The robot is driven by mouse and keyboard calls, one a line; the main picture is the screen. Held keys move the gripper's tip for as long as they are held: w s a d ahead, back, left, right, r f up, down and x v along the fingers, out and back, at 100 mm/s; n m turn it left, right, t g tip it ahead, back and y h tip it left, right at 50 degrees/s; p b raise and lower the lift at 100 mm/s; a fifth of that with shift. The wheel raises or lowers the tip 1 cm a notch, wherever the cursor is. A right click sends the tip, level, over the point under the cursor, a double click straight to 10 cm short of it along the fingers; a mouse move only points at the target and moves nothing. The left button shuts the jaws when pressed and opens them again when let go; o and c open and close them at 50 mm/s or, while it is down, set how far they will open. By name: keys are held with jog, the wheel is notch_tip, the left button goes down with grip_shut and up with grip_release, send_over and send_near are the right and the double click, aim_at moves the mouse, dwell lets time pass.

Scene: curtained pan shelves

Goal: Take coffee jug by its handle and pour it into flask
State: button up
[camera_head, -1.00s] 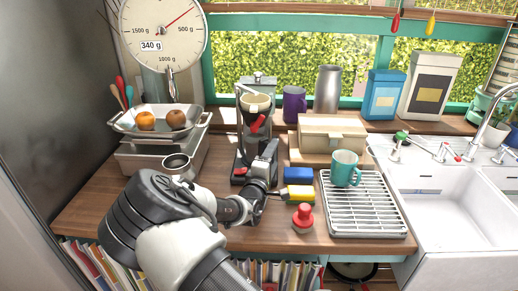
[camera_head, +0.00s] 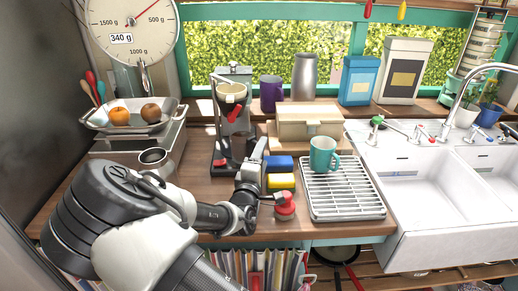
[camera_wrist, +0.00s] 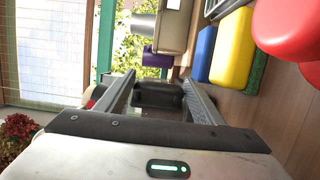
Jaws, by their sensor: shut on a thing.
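The coffee maker (camera_head: 233,78) stands on the wooden counter with a pale filter cone above. My gripper (camera_head: 256,158) is low in front of it, slightly to its right. In the wrist view my gripper's fingers (camera_wrist: 162,97) close around a dark part, which looks like the coffee jug (camera_wrist: 158,98); its handle and contents cannot be made out. A steel flask-like canister (camera_head: 304,76) stands on the window ledge. An open steel vessel (camera_head: 153,160) stands left of the maker, behind my arm; I cannot tell which is the flask.
Blue and yellow sponges (camera_head: 280,180) and a red-knobbed item (camera_head: 285,205) sit close right of my gripper. A teal mug (camera_head: 323,153) stands on the drying rack (camera_head: 345,200). A scale with fruit (camera_head: 135,115) is at left, the sink (camera_head: 430,200) at right.

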jog(key=v, duration=0.4)
jog(key=f+v, duration=0.1)
jog(key=v, duration=0.8)
jog(key=shift+s+f, duration=0.1)
jog(key=shift+f, duration=0.25)
dwell(0.9)
